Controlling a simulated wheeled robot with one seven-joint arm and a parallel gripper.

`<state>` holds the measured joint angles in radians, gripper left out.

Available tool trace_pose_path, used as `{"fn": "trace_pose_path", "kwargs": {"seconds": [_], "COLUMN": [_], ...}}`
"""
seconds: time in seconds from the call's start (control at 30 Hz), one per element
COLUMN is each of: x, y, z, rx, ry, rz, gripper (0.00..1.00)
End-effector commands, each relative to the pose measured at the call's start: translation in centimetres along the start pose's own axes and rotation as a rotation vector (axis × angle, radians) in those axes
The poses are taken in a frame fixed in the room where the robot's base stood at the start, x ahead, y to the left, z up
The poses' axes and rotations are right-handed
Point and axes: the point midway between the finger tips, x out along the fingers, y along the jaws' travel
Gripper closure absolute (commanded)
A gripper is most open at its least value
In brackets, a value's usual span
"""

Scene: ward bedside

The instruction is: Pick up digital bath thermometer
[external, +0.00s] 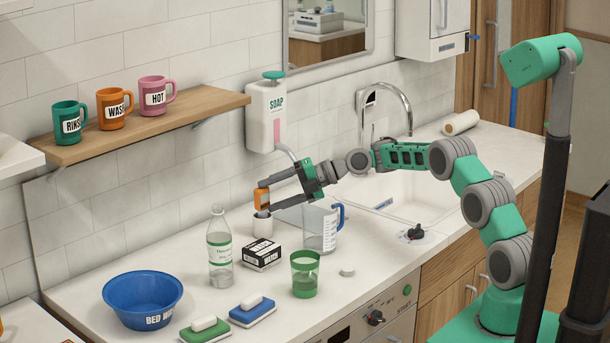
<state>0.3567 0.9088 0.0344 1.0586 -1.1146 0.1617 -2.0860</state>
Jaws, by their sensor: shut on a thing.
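The digital bath thermometer appears to be the small orange piece (260,199) between my fingertips, with a dark part below it. My gripper (264,196) is shut on it, reaching in from the right above the counter. A small white cup (262,228) stands directly below. The dark lower part is at the cup's rim; I cannot tell whether it is inside the cup or just above it. My fingers hide part of the orange piece.
A clear jug (319,232) with a blue handle, a black-and-white box (262,257), a clear bottle (219,252) and a green tumbler (305,276) stand close by. A blue bowl (143,301) is at left. A soap dispenser (266,113) hangs behind my gripper.

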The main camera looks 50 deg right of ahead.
Motion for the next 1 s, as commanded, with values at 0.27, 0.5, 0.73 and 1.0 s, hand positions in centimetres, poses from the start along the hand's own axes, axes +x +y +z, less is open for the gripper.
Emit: {"fn": "trace_pose_path", "kwargs": {"seconds": [0.27, 0.5, 0.73, 1.0], "x": [0.0, 0.0, -0.4, -2.5], "y": [0.0, 0.0, 1.2, 7.1], "z": [0.0, 0.0, 0.2, 0.8], "rx": [0.000, 0.000, -0.004, -0.006], "ry": [0.000, 0.000, -0.002, -0.002], "rz": [0.000, 0.000, 0.002, 0.002], "gripper": [0.87, 0.99, 1.00, 1.00]}}
